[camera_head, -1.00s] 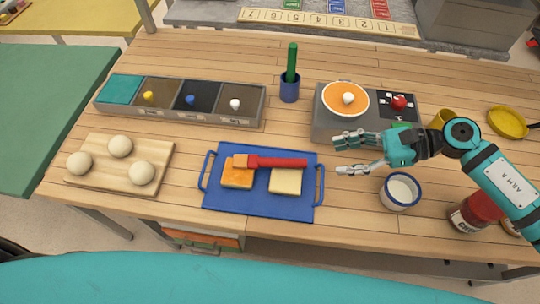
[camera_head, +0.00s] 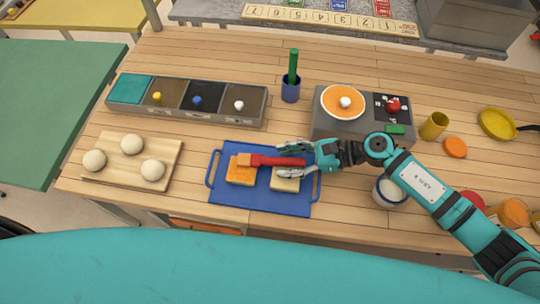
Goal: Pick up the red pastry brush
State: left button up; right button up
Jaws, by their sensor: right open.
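The red pastry brush (camera_head: 272,161) lies across the blue tray (camera_head: 256,201), its orange head to the left over an orange-topped slice (camera_head: 241,176) and its red handle pointing right, above a pale slice (camera_head: 285,183). My right gripper (camera_head: 288,160) is open at the handle's right end, with one finger on the far side of the handle and one on the near side. I cannot tell whether the fingers touch the handle. My left gripper is not in view.
A wooden board (camera_head: 108,177) with three dough balls stands left. A compartment bin (camera_head: 186,117), a blue cup (camera_head: 290,91) with a green stick and a grey scale (camera_head: 334,127) stand behind.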

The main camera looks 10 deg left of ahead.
aim_at(288, 161)
jog(key=shift+d, duration=0.1)
jog(key=shift+c, duration=0.9)
grip_shut()
jog(key=shift+r, duration=0.1)
jog(key=shift+r+b, duration=0.4)
jog(key=shift+r, duration=0.15)
jog(key=shift+s+r+b, duration=0.2)
jog(key=shift+r+b, duration=0.3)
jog(key=shift+r, duration=0.55)
jog(key=s+a+r+b, duration=0.1)
jog(key=s+a, duration=0.2)
jog(key=s, duration=1.2)
jog(key=shift+s+r+b, duration=0.15)
jog(key=shift+r+b, duration=0.15)
jog(key=shift+a, duration=0.1)
